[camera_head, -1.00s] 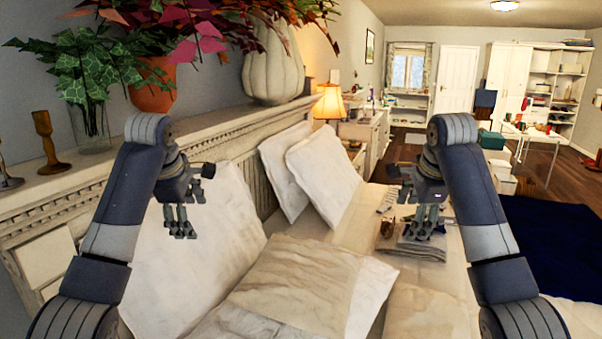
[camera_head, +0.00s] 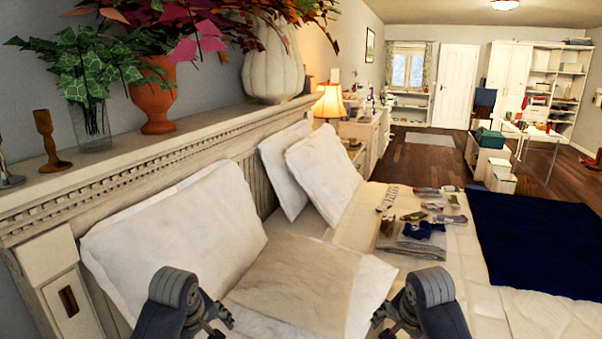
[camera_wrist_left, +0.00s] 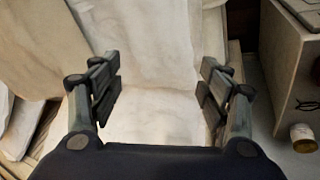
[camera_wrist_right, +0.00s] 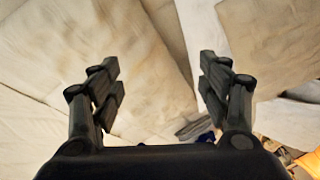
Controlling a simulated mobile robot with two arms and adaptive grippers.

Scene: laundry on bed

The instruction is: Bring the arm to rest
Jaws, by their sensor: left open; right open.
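My left gripper (camera_wrist_left: 160,88) is open and empty in the left wrist view, with pale bedding beyond its fingers. My right gripper (camera_wrist_right: 160,85) is open and empty in the right wrist view, above cream pillows or bedding. In the head view only the upper parts of my two arms show at the bottom edge, left and right of centre. The fingers are mostly hidden there. Folded laundry (camera_head: 412,240) lies in a pile on the bed (camera_head: 480,268), beyond the pillows and away from both grippers.
White pillows (camera_head: 180,235) lean against the carved headboard (camera_head: 120,170), and a beige cushion (camera_head: 300,285) lies in front. A dark blue blanket (camera_head: 535,240) covers the bed's right part. Plants, a pale vase (camera_head: 272,65) and candlesticks stand on the headboard shelf.

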